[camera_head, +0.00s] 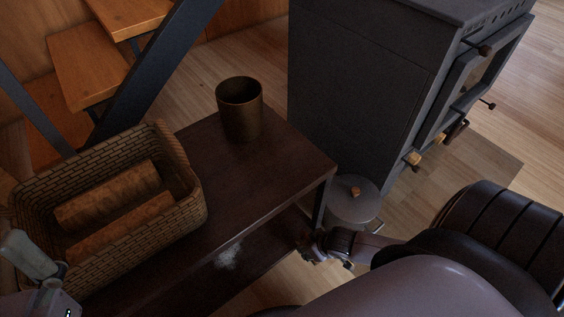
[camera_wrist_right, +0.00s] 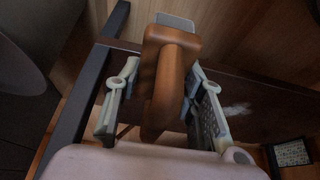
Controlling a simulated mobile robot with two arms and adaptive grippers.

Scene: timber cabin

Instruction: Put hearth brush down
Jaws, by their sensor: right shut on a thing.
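In the right wrist view the hearth brush (camera_wrist_right: 168,75) shows as an orange-brown wooden piece with a grey part at its far end. My right gripper (camera_wrist_right: 160,92) is shut on it, one finger on each side. In the head view my right gripper (camera_head: 322,243) is low beside the front end of the dark two-level bench (camera_head: 255,190), near its lower shelf (camera_head: 265,250). The brush is mostly hidden there, and I cannot tell whether it touches the shelf. My left gripper (camera_head: 32,258) is partly in view at the lower left, by the basket; its fingers are unclear.
A wicker basket (camera_head: 190,205) with logs and a brass-coloured pot (camera_head: 241,115) stand on the bench top. A pale powdery patch (camera_head: 228,256) marks the lower shelf. A lidded grey bucket (camera_head: 352,203) stands close to my right gripper, beside the dark stove (camera_head: 355,85).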

